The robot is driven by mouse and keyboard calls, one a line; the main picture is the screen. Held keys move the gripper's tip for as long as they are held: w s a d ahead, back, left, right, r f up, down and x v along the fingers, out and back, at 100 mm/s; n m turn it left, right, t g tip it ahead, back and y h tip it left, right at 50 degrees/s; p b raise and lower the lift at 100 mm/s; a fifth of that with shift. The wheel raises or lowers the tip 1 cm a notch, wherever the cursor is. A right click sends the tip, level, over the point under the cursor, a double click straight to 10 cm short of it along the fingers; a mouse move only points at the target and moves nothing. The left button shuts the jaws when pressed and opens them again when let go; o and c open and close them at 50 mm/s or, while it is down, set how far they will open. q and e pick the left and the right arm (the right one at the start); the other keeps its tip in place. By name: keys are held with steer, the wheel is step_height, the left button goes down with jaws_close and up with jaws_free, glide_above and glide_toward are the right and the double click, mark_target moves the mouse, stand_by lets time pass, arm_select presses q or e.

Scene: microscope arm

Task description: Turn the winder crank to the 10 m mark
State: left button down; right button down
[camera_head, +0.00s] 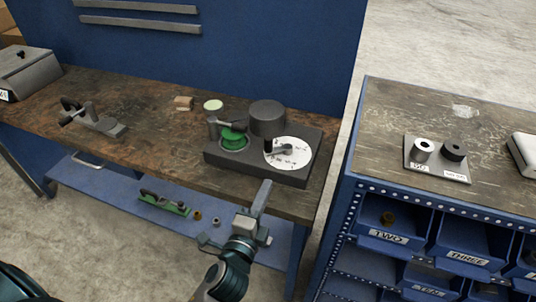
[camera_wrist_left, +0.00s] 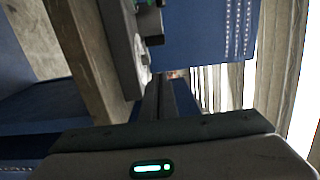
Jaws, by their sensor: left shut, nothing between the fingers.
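The winder stands on the wooden bench; its dark base (camera_head: 228,164) carries a green spool (camera_head: 233,139), a dark grey cylinder (camera_head: 267,118) and a white dial (camera_head: 298,158) with marks too small to read. A crank (camera_head: 280,151) lies across the dial, with an upright black knob (camera_head: 268,146) at its left end. My left gripper (camera_head: 266,184) is shut and empty, just in front of the winder's front edge, apart from the knob. In the left wrist view its shut fingers (camera_wrist_left: 159,92) are beside the dial's edge (camera_wrist_left: 144,76). My right gripper is not in view.
A clamp-like tool (camera_head: 93,121) and small wooden blocks (camera_head: 183,103) lie on the bench, left of the winder. A blue panel (camera_head: 220,55) stands behind. To the right, a cabinet (camera_head: 380,150) holds a plate with two cylinders (camera_head: 437,155) and labelled blue bins (camera_head: 388,236).

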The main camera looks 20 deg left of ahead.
arm_select(q)
steer(key=shift+w+a+p, duration=0.5)
steer(key=shift+w+p, duration=0.2)
steer(key=shift+w, duration=1.45)
steer(key=shift+w+a+p, duration=0.45)
steer(key=shift+w+p, duration=0.3)
steer(key=shift+w, duration=1.35)
steer(key=shift+w+a+p, duration=0.5)
steer(key=shift+w+p, duration=0.2)
steer(key=shift+w, duration=1.45)
steer(key=shift+a, duration=0.15)
steer(key=shift+h, duration=0.3)
